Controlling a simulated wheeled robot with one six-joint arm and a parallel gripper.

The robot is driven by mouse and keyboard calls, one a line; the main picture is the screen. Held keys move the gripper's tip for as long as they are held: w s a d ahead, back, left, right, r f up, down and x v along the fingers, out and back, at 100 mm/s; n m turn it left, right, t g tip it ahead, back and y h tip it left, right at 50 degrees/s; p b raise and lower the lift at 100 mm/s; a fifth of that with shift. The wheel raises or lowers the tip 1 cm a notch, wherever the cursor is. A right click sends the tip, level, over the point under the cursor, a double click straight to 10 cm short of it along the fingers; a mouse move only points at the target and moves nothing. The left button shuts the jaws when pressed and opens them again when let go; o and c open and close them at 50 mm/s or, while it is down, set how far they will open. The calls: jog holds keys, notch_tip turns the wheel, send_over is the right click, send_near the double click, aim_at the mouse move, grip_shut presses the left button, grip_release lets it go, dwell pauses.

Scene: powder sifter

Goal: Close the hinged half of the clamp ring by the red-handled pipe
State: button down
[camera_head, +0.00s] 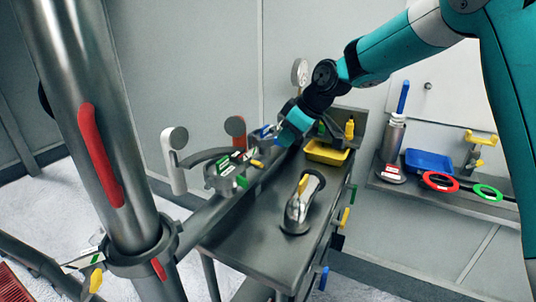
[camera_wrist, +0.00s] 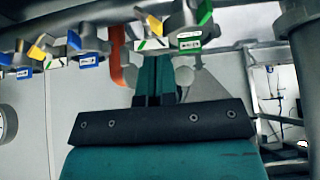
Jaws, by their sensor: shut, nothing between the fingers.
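The thick metal pipe (camera_head: 78,75) with a long red handle (camera_head: 100,155) stands at the left in the head view. A dark metal ring (camera_head: 140,263) surrounds its lower part. Another clamp fitting (camera_head: 222,178) sits to the right of the pipe, with a dark curved arm (camera_head: 203,156) standing out to its left. I cannot tell exactly how its hinged half sits. My gripper (camera_head: 282,138) is above the back of the bench, right of this fitting and apart from the pipe. Its fingers are together and empty in the wrist view (camera_wrist: 154,78).
A metal bench (camera_head: 255,235) carries a yellow tray (camera_head: 326,152) and a curved metal pipe piece (camera_head: 300,208). Round-headed levers (camera_head: 173,150) stand behind the clamp fitting. Colour-tagged fittings (camera_wrist: 186,28) line the top of the wrist view. A side shelf holds a blue tray (camera_head: 429,162).

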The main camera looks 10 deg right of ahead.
jog(key=s+d+f+m+t+y, duration=0.1)
jog(key=s+d+f+t+y, duration=0.1)
jog(key=s+d+t, duration=0.15)
jog(key=p, duration=0.5)
send_near(262, 165)
jog(key=x, duration=0.6)
jog(key=shift+w+a+f+g, duration=0.1)
jog(key=shift+a+g, duration=0.25)
jog(key=shift+a, duration=0.05)
jog(key=shift+w+d, duration=0.1)
